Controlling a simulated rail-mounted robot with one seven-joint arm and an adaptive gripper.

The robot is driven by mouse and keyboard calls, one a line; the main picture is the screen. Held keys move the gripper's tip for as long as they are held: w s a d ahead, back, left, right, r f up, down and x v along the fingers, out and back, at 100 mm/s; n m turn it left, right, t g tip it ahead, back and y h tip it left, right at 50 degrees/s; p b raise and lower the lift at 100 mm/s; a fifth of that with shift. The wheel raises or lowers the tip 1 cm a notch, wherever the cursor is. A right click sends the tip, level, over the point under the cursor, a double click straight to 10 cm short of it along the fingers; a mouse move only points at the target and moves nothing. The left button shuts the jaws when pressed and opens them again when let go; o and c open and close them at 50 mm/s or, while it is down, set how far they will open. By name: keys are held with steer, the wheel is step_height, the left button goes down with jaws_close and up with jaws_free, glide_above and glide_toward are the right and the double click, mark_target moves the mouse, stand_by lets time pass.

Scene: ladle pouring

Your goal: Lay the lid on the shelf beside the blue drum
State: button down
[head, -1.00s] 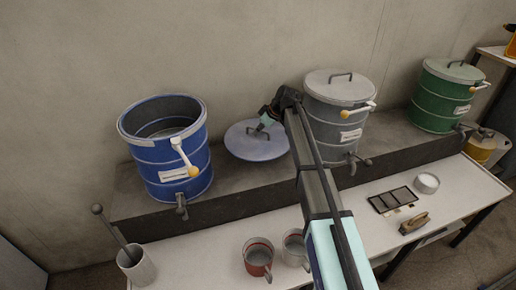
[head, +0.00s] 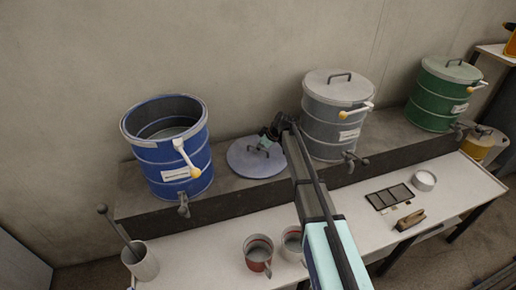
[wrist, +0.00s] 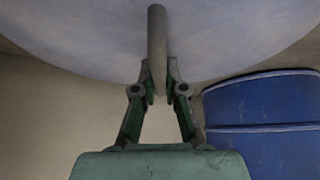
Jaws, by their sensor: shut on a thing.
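The round blue-grey lid (head: 246,162) is low over the shelf (head: 225,193), between the blue drum and the grey drum. It looks flat and at or very near the shelf top; exact contact is hard to tell. My gripper (head: 264,145) is shut on the lid's bar handle, which also shows in the wrist view (wrist: 157,45) between the fingers (wrist: 160,85). The blue drum (head: 170,150) stands open-topped just left of the lid. In the wrist view the blue drum (wrist: 265,120) is at the right, and the lid's broad face (wrist: 80,35) fills the top.
The lidded grey drum (head: 335,118) stands close to the right of my gripper, with a green drum (head: 440,95) farther right. Below, the white table (head: 210,255) holds two cups (head: 258,255), a ladle pot (head: 142,262) and a dark tray (head: 390,197).

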steer(key=c, duration=1.2)
jaws_free()
steer(key=b+v, duration=0.3)
steer(key=v, duration=0.9)
steer(key=shift+r+b, duration=0.1)
steer(key=shift+b, duration=0.2)
